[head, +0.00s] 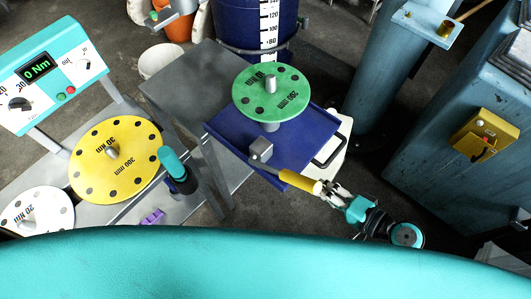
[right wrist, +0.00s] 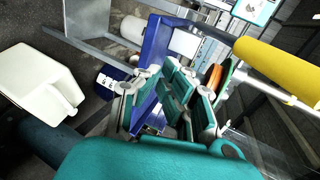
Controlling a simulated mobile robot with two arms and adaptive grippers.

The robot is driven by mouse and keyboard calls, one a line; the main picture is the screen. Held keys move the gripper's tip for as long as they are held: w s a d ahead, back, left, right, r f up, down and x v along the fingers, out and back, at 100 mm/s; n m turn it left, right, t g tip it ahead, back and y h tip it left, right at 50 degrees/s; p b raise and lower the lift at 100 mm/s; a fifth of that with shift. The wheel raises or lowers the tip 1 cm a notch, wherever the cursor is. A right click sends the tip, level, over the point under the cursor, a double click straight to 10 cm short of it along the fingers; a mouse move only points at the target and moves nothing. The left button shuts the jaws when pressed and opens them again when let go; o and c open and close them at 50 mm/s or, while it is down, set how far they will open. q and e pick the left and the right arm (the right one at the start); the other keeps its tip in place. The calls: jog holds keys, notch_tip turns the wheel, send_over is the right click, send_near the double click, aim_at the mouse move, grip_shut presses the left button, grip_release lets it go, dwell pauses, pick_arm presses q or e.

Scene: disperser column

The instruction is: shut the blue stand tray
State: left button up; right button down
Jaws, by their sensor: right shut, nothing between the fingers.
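The blue stand tray (head: 226,124) sticks out from the stand, with a green disc (head: 290,98) on a short grey post above it. A yellow handle (head: 300,182) is at its front right corner, close to a grey block (head: 261,149). My right gripper (head: 336,196) is shut and empty beside the outer end of the yellow handle; contact cannot be told. In the right wrist view, the fingers (right wrist: 165,98) are in front of a blue panel (right wrist: 155,50), and the yellow handle (right wrist: 275,66) is to their right. My left gripper is not in view.
A grey table (head: 185,80) stands left of the tray. A bench with a yellow disc (head: 105,165), a white disc (head: 38,208) and a torque box (head: 45,80) is further left. A white canister (head: 335,140) is behind the tray's right side. A blue-grey cabinet (head: 430,150) stands right.

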notch_tip(320, 180, up, 2)
jog(key=a, duration=0.1)
jog(key=y+p, duration=0.1)
jog(key=p, duration=0.4)
send_near(268, 155)
jog(key=x, duration=0.6)
jog(key=shift+a+r, duration=0.1)
jog(key=shift+r, duration=0.05)
jog(key=shift+w+a, duration=0.25)
jog(key=shift+a, duration=0.1)
